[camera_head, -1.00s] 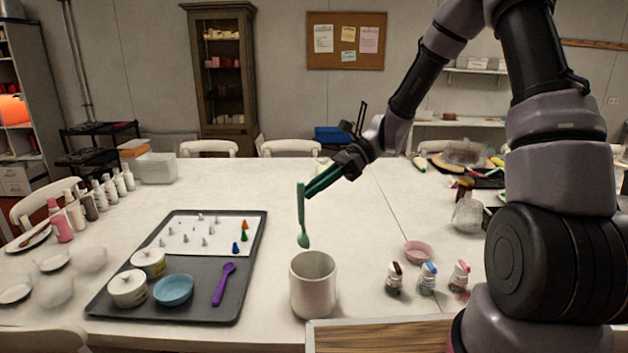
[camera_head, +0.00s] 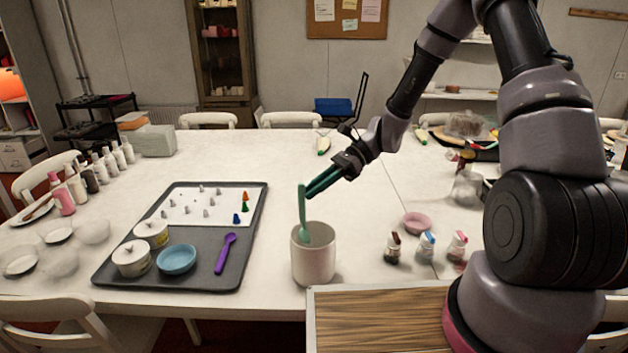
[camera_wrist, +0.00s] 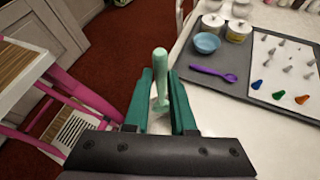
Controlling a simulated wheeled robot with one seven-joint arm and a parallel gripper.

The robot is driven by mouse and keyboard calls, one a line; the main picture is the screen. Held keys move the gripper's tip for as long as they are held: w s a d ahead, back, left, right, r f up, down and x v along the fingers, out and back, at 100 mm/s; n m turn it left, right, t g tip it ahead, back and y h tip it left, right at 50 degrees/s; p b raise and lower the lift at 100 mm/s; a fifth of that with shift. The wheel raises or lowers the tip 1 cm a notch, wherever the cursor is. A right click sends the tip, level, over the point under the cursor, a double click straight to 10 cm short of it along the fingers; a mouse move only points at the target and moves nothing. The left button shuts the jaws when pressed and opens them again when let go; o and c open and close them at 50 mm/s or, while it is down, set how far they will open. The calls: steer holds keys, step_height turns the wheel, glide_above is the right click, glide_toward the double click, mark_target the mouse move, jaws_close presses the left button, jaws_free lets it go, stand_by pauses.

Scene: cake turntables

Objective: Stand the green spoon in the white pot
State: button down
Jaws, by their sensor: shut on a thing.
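The green spoon (camera_head: 302,205) hangs upright, bowl down, from my gripper (camera_head: 309,192). The gripper's green fingers are shut on its handle. The white pot (camera_head: 313,265) stands upright on the table near its front edge, below the spoon. The spoon's bowl overlaps the pot's mouth in the head view, at about rim height; how deep it sits I cannot tell. In the wrist view the spoon (camera_wrist: 160,64) lies between the two fingertips of my gripper (camera_wrist: 160,76). I cannot make out the pot in the wrist view.
A grey tray (camera_head: 205,270) left of the pot holds a purple spoon (camera_head: 225,254), a blue bowl (camera_head: 177,259), two lidded jars and small nozzles. Several small bottles (camera_head: 426,246) and a pink bowl (camera_head: 417,222) stand to the right. A wooden-topped surface (camera_head: 375,320) is in front.

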steer(key=shift+f, duration=2.9)
steer(key=c, duration=0.7)
jaws_free()
steer(key=v, duration=1)
steer(key=shift+w+d+r, duration=0.15)
steer(key=shift+d, duration=0.2)
